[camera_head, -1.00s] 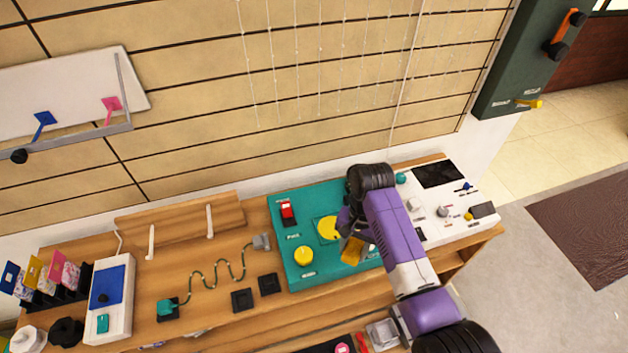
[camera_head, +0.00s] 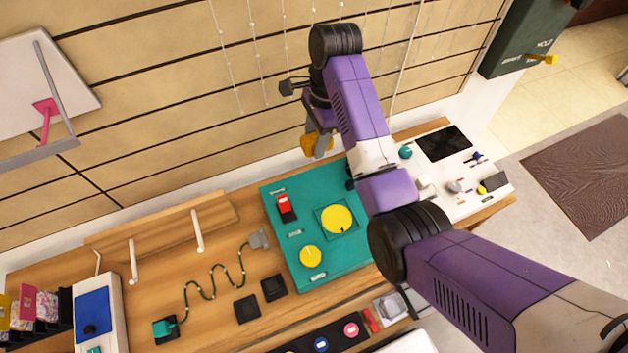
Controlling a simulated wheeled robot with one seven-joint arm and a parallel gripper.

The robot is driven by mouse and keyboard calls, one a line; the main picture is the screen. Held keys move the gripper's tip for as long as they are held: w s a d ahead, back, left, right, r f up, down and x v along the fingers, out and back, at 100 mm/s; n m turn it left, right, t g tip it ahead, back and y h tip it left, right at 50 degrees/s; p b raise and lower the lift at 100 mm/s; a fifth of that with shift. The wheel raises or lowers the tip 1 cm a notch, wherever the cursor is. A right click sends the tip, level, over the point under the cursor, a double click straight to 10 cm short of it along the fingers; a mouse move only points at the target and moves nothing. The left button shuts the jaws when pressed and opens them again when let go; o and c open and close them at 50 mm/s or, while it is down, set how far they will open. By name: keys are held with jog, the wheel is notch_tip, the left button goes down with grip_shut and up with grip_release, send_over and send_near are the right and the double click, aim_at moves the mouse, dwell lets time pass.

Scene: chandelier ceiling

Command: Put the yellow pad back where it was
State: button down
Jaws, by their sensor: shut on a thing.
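My gripper (camera_head: 318,146) is raised above the back edge of the teal board, in front of the slatted wall. It is shut on an orange-yellow piece, which I take to be the yellow pad (camera_head: 309,145); the fingers hide part of it. The teal board (camera_head: 296,216) lies on the wooden bench. It carries a red switch (camera_head: 286,206), a flat yellow disc (camera_head: 337,219) in a square outline and a smaller yellow round knob (camera_head: 311,256). The held piece touches nothing but the gripper, as far as I can see.
Left of the board are a wavy wire (camera_head: 210,284), two black square blocks and upright white pegs (camera_head: 198,231). A white panel (camera_head: 450,165) with knobs is at the right. Colored buttons (camera_head: 350,330) line the front. Bead strings hang on the wall behind my gripper.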

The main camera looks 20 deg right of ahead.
aim_at(314, 185)
notch_tip(314, 185, down, 17)
jog(key=shift+r+b, duration=0.1)
jog(key=shift+b, duration=0.55)
jog(key=shift+f, duration=0.25)
jog(key=c, duration=0.8)
grip_release()
jog(key=r, duration=0.4)
jog(key=d+r, duration=0.1)
jog(key=r, duration=0.7)
jog(key=shift+d+r+p, duration=0.15)
jog(key=shift+d+p, duration=0.15)
jog(key=shift+d, duration=0.1)
jog(key=shift+s, duration=0.15)
